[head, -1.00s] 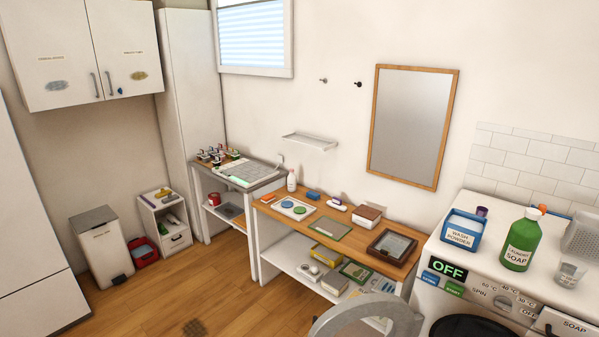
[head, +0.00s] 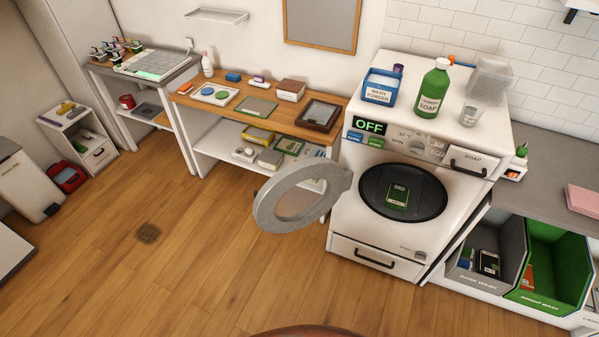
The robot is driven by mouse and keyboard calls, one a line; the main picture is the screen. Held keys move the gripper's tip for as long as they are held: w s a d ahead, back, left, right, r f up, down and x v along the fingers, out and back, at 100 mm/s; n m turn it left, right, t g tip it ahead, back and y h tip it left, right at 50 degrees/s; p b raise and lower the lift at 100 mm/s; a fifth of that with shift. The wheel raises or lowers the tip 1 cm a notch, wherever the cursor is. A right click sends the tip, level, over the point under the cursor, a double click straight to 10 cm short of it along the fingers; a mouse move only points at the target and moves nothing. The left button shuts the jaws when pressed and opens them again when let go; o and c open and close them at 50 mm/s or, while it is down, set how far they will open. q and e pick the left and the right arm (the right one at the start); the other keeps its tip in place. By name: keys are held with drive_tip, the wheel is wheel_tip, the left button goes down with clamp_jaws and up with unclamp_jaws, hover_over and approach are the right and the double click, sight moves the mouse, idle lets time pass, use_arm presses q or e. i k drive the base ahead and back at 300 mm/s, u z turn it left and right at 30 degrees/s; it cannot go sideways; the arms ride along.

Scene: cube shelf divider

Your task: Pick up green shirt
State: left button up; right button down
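A dark green, flat, rectangular item with a pale label (head: 397,196) lies inside the dark drum opening of the white washing machine (head: 343,200). It may be the green shirt, but I cannot tell for certain at this size. The machine's round grey door (head: 262,208) stands open to the left. Its display reads OFF. Neither of my grippers is in view.
A grey bin (head: 452,272) with dark folded items and a green bin (head: 567,262) stand right of the machine. A blue wash powder box (head: 380,87) and green soap bottle (head: 433,88) sit on top.

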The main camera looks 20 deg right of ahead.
sight(397, 197)
drive_tip(key=i, duration=0.2)
drive_tip(key=u, duration=1.25)
drive_tip(key=i, duration=3.95)
drive_tip(key=z, duration=4.6)
drive_tip(key=i, duration=1.65)
